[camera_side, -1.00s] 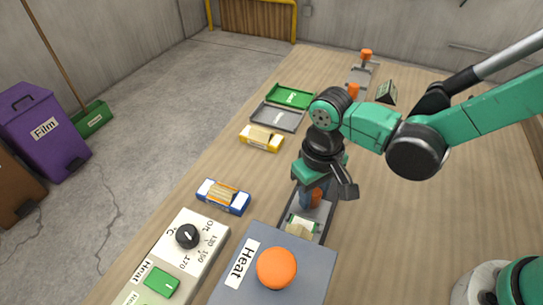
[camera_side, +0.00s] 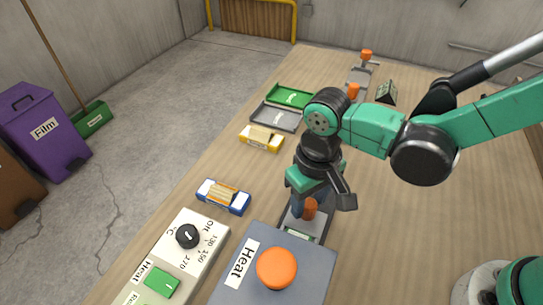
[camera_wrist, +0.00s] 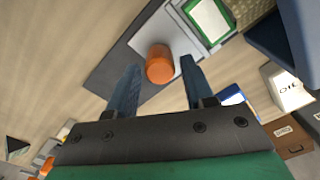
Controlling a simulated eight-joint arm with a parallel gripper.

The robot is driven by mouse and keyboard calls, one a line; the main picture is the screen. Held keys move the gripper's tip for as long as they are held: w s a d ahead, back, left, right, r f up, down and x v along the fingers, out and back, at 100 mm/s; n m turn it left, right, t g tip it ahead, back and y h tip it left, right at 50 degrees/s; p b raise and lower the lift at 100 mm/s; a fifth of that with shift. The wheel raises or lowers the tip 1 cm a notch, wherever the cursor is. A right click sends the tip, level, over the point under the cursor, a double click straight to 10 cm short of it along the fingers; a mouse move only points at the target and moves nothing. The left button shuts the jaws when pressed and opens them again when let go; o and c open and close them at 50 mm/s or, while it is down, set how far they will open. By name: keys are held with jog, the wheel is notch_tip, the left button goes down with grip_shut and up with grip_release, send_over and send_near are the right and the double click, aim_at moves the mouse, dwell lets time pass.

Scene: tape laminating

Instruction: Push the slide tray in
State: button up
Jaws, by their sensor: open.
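The grey slide tray (camera_side: 317,228) lies in front of the grey-blue Heat box (camera_side: 312,288) in the side view, with its far end at the box's edge. Its orange knob (camera_side: 310,208) stands upright at the near-gripper end. In the wrist view the tray (camera_wrist: 181,38) carries a green-framed white piece (camera_wrist: 208,19) beside the box. My gripper (camera_side: 303,209) is low at the knob. In the wrist view its two blue fingers stand apart, one on each side of the orange knob (camera_wrist: 159,64), with gaps visible.
An orange button (camera_side: 277,267) tops the Heat box. A dial panel (camera_side: 205,228), a blue box (camera_side: 223,196) and a yellow box (camera_side: 261,138) stand to the left. Green (camera_side: 289,95) and grey (camera_side: 276,117) trays lie farther back. The table's right side is mostly clear.

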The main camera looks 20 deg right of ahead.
jog(key=shift+r, duration=2.15)
jog(key=shift+o, duration=0.2)
jog(key=shift+o, duration=1.1)
jog(key=m, duration=0.4)
jog(key=shift+s+r, duration=0.1)
jog(key=shift+f, duration=2.75)
grip_shut()
